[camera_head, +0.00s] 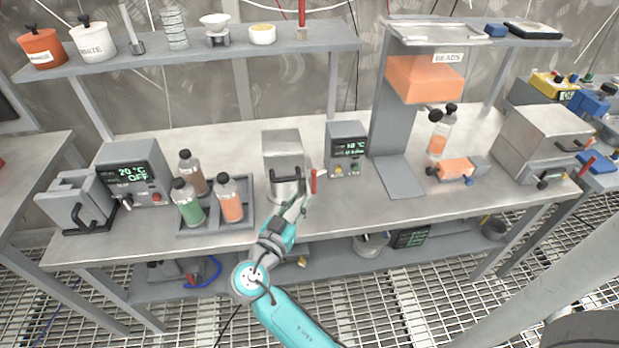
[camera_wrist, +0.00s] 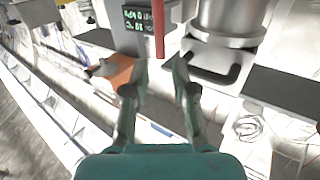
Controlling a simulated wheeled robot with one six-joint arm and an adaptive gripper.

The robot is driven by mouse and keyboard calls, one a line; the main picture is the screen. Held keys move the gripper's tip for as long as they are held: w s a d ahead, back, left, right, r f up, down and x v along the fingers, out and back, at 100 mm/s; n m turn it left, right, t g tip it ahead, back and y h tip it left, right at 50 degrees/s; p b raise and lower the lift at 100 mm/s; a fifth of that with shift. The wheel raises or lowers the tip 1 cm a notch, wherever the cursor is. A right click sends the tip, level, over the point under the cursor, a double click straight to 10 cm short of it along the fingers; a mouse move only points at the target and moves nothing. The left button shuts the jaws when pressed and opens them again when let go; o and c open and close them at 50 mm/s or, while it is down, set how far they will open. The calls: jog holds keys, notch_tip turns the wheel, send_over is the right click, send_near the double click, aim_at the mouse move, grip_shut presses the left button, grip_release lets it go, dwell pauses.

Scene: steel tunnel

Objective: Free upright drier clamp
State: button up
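The upright drier (camera_head: 283,150) stands mid-bench, a grey metal body with a round lower part and a black handle (camera_head: 285,184) at its front. It also shows in the wrist view (camera_wrist: 228,22). A red clamp lever (camera_head: 313,181) stands upright at its right side; in the wrist view the red bar (camera_wrist: 158,28) lies ahead of the fingertips, in line with the gap between them. My gripper (camera_head: 299,207) is at the drier's front right, close to the lever. In the wrist view my gripper (camera_wrist: 160,72) has its fingers apart with nothing between them. Contact with the lever is not visible.
A control box reading 18 °C (camera_head: 347,148) stands right of the drier. A tray (camera_head: 243,221) with several bottles is at left. An orange-and-grey device (camera_head: 455,169) lies further right. A shelf (camera_head: 200,52) runs above. The bench front between drier and grey stand is clear.

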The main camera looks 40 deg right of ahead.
aim_at(313, 180)
jog(key=x, duration=0.9)
jog(key=shift+d, duration=0.3)
grip_shut()
